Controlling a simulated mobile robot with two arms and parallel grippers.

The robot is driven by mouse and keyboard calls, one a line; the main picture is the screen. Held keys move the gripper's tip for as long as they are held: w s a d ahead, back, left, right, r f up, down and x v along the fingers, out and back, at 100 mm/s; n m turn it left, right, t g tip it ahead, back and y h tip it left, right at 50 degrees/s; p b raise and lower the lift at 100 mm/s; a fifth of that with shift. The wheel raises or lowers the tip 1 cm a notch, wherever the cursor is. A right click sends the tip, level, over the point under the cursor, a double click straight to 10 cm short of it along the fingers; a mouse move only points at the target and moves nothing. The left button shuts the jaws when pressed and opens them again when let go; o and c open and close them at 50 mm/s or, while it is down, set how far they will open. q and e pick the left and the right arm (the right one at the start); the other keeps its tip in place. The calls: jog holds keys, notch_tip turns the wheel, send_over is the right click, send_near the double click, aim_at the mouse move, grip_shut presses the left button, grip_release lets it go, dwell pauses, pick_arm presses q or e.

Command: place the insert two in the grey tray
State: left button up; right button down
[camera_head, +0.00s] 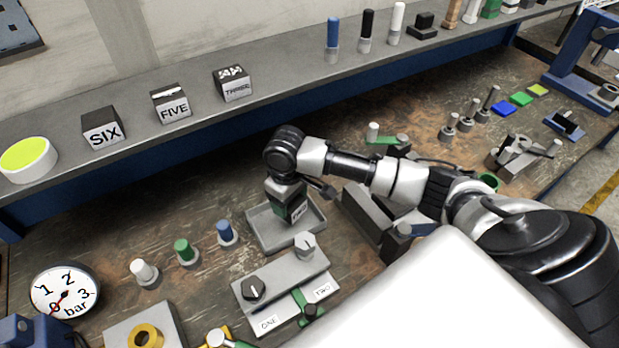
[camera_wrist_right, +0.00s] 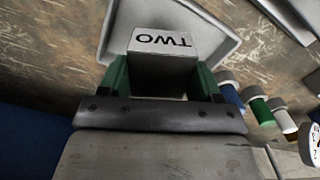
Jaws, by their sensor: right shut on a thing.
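The insert two (camera_wrist_right: 162,42) is a small block with a white face lettered TWO. It shows between the green fingers of my right gripper (camera_wrist_right: 165,75) in the right wrist view. In the head view my right gripper (camera_head: 290,207) points down over the grey tray (camera_head: 263,236) and is shut on the insert (camera_head: 299,213), which is partly hidden. The grey tray also shows behind the insert in the right wrist view (camera_wrist_right: 225,25). I cannot tell whether the insert touches the tray floor. My left gripper is not in view.
A panel with two knobs (camera_head: 285,285) stands just in front of the tray. Blue (camera_head: 226,232), green and white pegs stand to its left. A grey block (camera_head: 366,213) lies to its right. Blocks marked SIX (camera_head: 103,132), FIVE and THREE sit on the shelf behind.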

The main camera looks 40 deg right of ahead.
jog(key=shift+w+a+f, duration=0.25)
jog(key=shift+w+a, duration=0.25)
jog(key=shift+a, duration=0.05)
jog(key=shift+f, duration=0.15)
notch_tip(320, 180, down, 3)
jog(key=shift+r+p, duration=0.1)
jog(key=shift+p, duration=0.35)
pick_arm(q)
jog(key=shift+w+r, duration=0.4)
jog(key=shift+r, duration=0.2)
pick_arm(e)
jog(key=shift+f, duration=0.55)
jog(key=shift+f, duration=0.1)
jog(key=shift+c, duration=1)
grip_release()
jog(key=shift+s, duration=0.15)
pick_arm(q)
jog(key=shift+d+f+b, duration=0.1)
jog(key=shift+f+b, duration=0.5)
pick_arm(e)
notch_tip(320, 180, up, 12)
jog(key=shift+r, duration=0.1)
